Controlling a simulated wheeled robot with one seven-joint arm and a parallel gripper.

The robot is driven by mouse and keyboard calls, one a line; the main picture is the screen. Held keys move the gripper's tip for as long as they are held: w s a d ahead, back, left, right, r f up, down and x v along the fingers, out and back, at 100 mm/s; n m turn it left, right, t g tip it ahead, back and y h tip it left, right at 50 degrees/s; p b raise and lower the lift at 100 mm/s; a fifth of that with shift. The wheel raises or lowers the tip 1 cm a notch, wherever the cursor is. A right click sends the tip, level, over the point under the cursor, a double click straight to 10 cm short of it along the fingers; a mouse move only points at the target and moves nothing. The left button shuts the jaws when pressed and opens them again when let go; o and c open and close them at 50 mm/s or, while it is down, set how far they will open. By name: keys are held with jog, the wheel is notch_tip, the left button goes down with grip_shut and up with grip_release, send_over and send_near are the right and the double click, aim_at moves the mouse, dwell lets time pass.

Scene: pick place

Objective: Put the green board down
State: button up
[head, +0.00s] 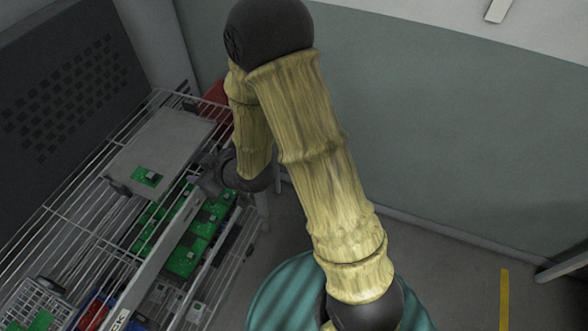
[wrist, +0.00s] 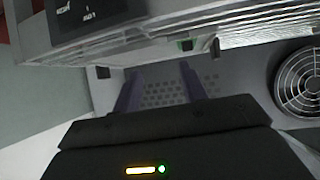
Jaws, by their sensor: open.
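A small green board (head: 147,177) lies flat on top of a grey box (head: 165,145) on the wire shelf. My gripper (head: 207,178) is at the right side of that box, apart from the board. In the wrist view my gripper (wrist: 160,88) shows two dark purple fingers spread apart with nothing between them. A small green piece (wrist: 187,45) shows beyond the fingertips, at the edge of a pale surface; I cannot tell whether it is the same board.
Several larger green boards (head: 183,262) lie on a lower level. A wire rack (head: 75,222) spans the left side. A wire basket (head: 35,303) stands at lower left. A round fan (wrist: 300,82) shows in the wrist view. Open floor (head: 465,275) lies at right.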

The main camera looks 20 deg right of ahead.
jog(key=s+d+r+m+g+h, duration=0.1)
jog(key=d+r+m+h, duration=0.15)
jog(key=d, duration=0.45)
jog(key=s+d+r+m+g+h, duration=0.1)
jog(key=d+m+h, duration=0.15)
jog(key=d, duration=0.35)
jog(key=s+d+r+m+g+h, duration=0.2)
jog(key=s+d+r+m+g, duration=0.1)
jog(key=s+d, duration=0.5)
jog(key=s+m+g, duration=0.1)
jog(key=s, duration=0.2)
jog(key=shift+d+r+h, duration=0.35)
jog(key=shift+r+h, duration=0.05)
